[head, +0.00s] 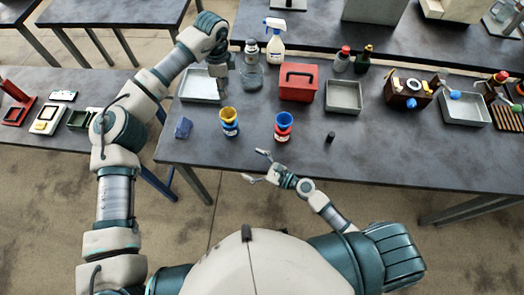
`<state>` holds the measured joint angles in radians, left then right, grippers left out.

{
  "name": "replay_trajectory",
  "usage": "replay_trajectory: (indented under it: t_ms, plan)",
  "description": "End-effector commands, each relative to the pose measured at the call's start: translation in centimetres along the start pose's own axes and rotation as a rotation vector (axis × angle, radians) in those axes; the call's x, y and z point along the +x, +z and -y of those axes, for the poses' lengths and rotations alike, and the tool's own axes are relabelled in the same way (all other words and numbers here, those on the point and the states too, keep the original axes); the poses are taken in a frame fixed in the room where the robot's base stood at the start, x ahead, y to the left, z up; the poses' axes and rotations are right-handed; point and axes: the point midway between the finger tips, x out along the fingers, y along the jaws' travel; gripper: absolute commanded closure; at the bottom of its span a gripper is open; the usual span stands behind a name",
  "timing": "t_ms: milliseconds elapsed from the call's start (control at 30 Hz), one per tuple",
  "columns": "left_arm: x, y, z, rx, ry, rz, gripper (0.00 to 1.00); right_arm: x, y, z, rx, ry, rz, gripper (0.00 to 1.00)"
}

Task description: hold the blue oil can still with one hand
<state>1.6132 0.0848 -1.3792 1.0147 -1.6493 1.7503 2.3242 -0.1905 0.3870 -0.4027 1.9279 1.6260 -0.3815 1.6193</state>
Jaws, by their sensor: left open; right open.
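The blue oil can (231,130) stands upright near the front edge of the table, with a yellow funnel (229,114) at its top. A red can (283,134) with a blue funnel (284,119) stands to its right. My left gripper (222,88) points down behind the blue can, apart from it, near the metal tray and the glass jar; its fingers are small and partly hard to make out, but it is open and holds nothing visible. My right gripper (251,165) is open and empty, in front of the table edge, below and between the two cans.
A metal tray (190,85) and a glass jar (252,76) stand behind the blue can. A red toolbox (299,82), another tray (343,96) and a small dark cylinder (329,137) are to the right. A blue block (183,128) lies left. The right front tabletop is clear.

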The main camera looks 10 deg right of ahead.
Motion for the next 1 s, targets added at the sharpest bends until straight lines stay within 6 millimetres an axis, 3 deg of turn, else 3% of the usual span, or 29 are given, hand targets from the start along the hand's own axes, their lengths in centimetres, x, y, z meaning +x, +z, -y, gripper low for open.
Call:
replay_trajectory:
  t_ms: [200, 367, 567, 1000]
  plan:
    - [0.0, 0.0, 0.0, 0.000, 0.000, 0.000, 0.58, -0.8, 0.4, 4.3, 0.134, -0.253, 0.042, 0.05]
    - [0.0, -0.1, 0.1, 0.000, 0.001, 0.000, 0.58, -0.4, 0.4, 5.6, 0.160, -0.306, 0.050, 0.05]
    - [0.0, -0.1, 0.1, 0.000, 0.001, 0.000, 0.58, 2.9, 0.5, 6.6, 0.160, -0.306, 0.052, 0.05]
    - [0.0, -0.1, 0.0, 0.000, 0.000, 0.000, 0.58, 12.0, 0.8, 9.4, 0.155, -0.301, 0.050, 0.05]
